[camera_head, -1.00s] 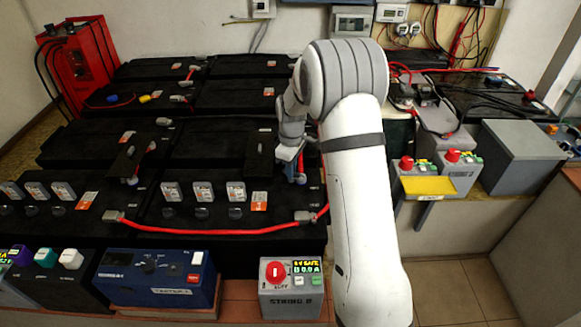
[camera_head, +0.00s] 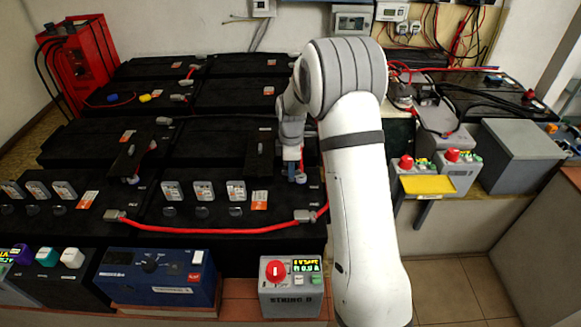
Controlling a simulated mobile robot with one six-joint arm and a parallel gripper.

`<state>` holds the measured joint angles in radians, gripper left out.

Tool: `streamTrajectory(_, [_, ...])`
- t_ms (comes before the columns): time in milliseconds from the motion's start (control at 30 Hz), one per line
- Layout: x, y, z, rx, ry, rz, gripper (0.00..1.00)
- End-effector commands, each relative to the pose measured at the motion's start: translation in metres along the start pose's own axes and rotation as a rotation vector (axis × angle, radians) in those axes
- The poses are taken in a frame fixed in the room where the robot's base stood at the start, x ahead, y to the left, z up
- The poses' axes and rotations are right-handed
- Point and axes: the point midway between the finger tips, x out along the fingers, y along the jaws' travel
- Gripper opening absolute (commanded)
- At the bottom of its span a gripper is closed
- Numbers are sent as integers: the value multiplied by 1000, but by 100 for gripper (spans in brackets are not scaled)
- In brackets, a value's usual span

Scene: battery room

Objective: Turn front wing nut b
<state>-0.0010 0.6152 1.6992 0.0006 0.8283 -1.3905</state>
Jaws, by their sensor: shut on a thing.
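My gripper (camera_head: 296,177) is low over the right end of the front right black battery (camera_head: 215,218), beside the upright dark bar (camera_head: 260,160). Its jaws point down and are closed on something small. What they hold is hidden by the jaws and my arm, so I cannot make out the wing nut itself.
The STRING B box (camera_head: 291,288) with a red knob and a blue tester (camera_head: 158,280) stand on the front ledge. More black batteries (camera_head: 240,93) fill the rack behind. A grey box (camera_head: 520,155) stands at the right. The tiled floor at lower right is clear.

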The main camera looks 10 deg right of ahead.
Motion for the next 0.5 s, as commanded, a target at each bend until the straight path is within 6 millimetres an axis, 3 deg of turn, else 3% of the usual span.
streamTrajectory(267, [-2,2,0,-1,0,6,0])
streamTrajectory(300, [-2,2,0,-1,0,6,14])
streamTrajectory(500, [-1,1,0,0,0,4,30])
